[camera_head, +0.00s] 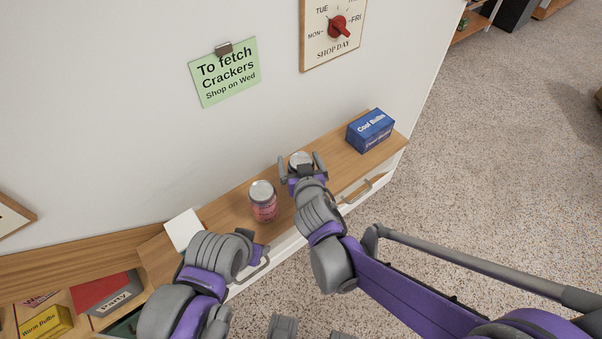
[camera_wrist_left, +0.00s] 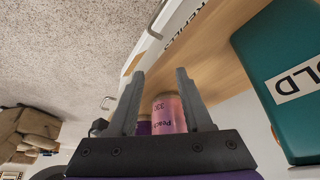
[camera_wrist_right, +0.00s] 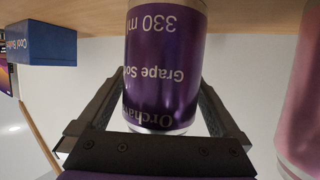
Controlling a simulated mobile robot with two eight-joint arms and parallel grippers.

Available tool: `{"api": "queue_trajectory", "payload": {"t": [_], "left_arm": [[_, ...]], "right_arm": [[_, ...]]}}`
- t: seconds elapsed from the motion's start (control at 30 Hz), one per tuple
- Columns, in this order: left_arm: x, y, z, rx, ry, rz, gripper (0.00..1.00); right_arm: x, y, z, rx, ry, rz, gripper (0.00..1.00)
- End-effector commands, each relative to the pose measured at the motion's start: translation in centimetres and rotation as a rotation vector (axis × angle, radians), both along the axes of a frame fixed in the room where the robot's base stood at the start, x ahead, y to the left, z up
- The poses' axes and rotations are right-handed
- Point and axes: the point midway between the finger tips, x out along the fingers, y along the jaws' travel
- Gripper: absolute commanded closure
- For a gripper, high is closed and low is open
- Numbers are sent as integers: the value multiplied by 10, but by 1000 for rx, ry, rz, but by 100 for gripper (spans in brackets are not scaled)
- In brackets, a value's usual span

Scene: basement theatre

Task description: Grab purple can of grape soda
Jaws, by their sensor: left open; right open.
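The purple can of grape soda (camera_wrist_right: 165,62) stands on the wooden shelf top, between the fingers of my right gripper (camera_wrist_right: 150,95). That gripper is open, with a finger on each side of the can. In the head view only the can's silver top (camera_head: 300,159) shows clearly; my right gripper (camera_head: 302,168) hides the rest. My left gripper (camera_wrist_left: 160,74) is open and empty, low near the shelf's front edge. In the left wrist view a bit of purple (camera_wrist_left: 144,128) shows behind the pink can, partly hidden by a finger.
A pink peach can (camera_head: 263,204) stands left of the purple can, close to my right gripper. A blue Cool Bulbs box (camera_head: 370,134) stands at the shelf's right end. A white card or box (camera_head: 184,230) is at the left. A green note (camera_head: 225,72) hangs on the wall.

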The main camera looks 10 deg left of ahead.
Motion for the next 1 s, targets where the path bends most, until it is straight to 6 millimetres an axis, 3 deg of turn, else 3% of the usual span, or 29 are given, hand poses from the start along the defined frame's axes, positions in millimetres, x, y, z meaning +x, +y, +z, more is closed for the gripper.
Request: {"api": "queue_trajectory", "payload": {"t": [0.17, 0.73, 1.0], "left_arm": [[0, 0, 0, 0, 0, 0, 50], [0, 0, 0, 0, 0, 0, 50], [0, 0, 1, 0, 0, 0, 50]], "right_arm": [[0, 0, 0, 0, 0, 0, 0], [0, 0, 0, 0, 0, 0, 100], [0, 0, 3, 1, -1, 1, 100]]}}
